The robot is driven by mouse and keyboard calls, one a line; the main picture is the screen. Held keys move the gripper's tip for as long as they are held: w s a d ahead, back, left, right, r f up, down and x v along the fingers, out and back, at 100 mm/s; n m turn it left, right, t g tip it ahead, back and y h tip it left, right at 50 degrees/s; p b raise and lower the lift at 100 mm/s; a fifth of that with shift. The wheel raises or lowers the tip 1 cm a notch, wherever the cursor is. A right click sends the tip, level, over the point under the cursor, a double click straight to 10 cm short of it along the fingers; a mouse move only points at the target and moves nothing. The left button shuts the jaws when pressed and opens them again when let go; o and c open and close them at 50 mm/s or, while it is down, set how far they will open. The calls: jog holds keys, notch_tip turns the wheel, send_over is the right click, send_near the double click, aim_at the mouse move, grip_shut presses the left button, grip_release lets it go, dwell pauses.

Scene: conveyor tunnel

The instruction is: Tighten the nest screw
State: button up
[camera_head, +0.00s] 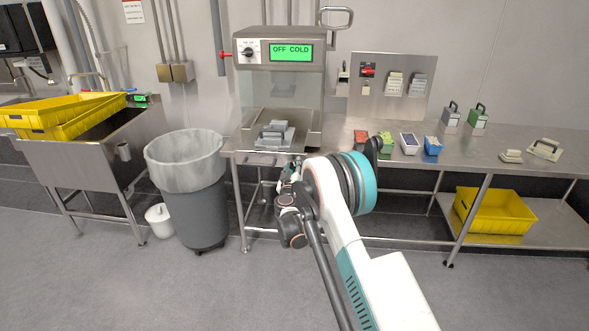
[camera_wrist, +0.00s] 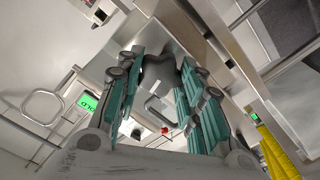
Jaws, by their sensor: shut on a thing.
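The nest (camera_head: 262,143), a metal fixture with stepped grey blocks, sits in the open front of the bench machine (camera_head: 262,42). My gripper (camera_wrist: 160,62) is at the bench's front edge, just below and right of the nest in the head view, largely hidden there by my own arm. In the wrist view its teal-padded fingers are closed around a dark grey knob-like part (camera_wrist: 158,72). It seems to be the nest screw, but its shape is mostly hidden between the fingers. I cannot tell how far in the screw sits.
The machine display (camera_head: 291,52) reads OFF COLD. Small bins (camera_head: 409,144) stand on the bench right of the machine. A grey waste bin (camera_head: 190,190) stands on the floor at left. A yellow crate (camera_head: 494,212) is on the lower shelf. The front floor is clear.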

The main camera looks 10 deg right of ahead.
jog(key=shift+m, duration=1.3)
jog(key=o, duration=1.1)
jog(key=shift+f, duration=0.1)
jog(key=shift+c, duration=0.2)
jog(key=shift+s, duration=0.1)
jog(key=v, duration=1.1)
jog(key=shift+s, duration=0.35)
jog(key=shift+a, duration=0.15)
